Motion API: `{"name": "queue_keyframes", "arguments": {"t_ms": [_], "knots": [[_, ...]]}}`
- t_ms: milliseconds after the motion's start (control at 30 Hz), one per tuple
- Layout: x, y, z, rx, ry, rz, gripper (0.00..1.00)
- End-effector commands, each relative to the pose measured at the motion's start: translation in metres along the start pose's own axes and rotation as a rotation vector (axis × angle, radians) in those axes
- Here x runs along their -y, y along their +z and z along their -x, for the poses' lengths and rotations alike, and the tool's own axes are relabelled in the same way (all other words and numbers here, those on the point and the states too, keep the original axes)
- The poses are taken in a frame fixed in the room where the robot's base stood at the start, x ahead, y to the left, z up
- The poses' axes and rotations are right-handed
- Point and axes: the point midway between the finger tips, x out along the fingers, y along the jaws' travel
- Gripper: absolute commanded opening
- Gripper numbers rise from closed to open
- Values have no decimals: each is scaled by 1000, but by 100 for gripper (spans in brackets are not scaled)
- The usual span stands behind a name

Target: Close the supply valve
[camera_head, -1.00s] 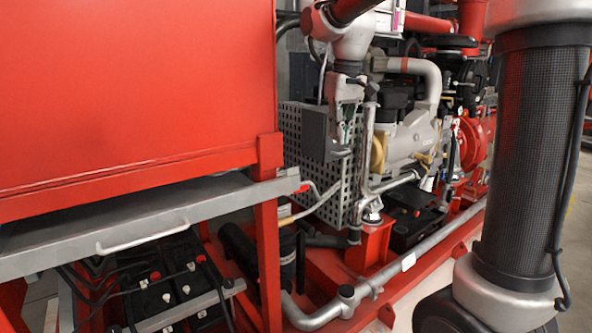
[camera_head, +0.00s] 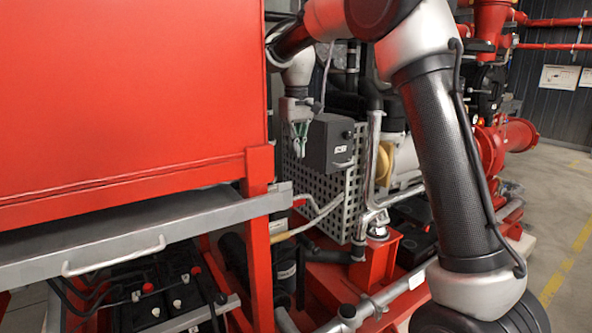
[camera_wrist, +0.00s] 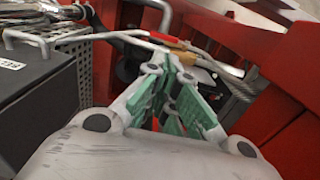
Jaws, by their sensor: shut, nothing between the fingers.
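My gripper (camera_head: 300,148) hangs fingers-down beside a dark grey box (camera_head: 330,145), in front of a perforated grey guard. Its green-padded fingers (camera_wrist: 171,95) are shut and empty in the wrist view. Beyond the fingertips in the wrist view, a thin pipe carries a red part (camera_wrist: 170,42) and a brass-coloured part (camera_wrist: 198,55), which may be the supply valve. They are apart from the fingers. In the head view a thin pipe with a tan section (camera_head: 281,237) runs below my gripper; the valve's handle and its position cannot be made out there.
A large red tank (camera_head: 120,90) fills the left, with a grey tray (camera_head: 130,235) and batteries (camera_head: 170,290) below. The perforated guard (camera_head: 335,190) stands behind my gripper. Chrome piping (camera_head: 372,170) rises to its right. Open floor (camera_head: 565,240) lies at far right.

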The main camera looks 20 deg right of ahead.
Motion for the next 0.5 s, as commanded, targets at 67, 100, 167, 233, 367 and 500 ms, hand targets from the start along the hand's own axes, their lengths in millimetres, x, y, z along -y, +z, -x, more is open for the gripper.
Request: {"name": "queue_keyframes", "arguments": {"t_ms": [67,100,167,233,367,500], "knots": [[0,1,-12,4,0,0,0],[0,1,-19,5,0,0,0],[0,1,-32,6,0,0,0],[0,2,-47,6,0,0,0],[0,1,-76,5,0,0,0],[0,1,-102,4,0,0,0]]}}
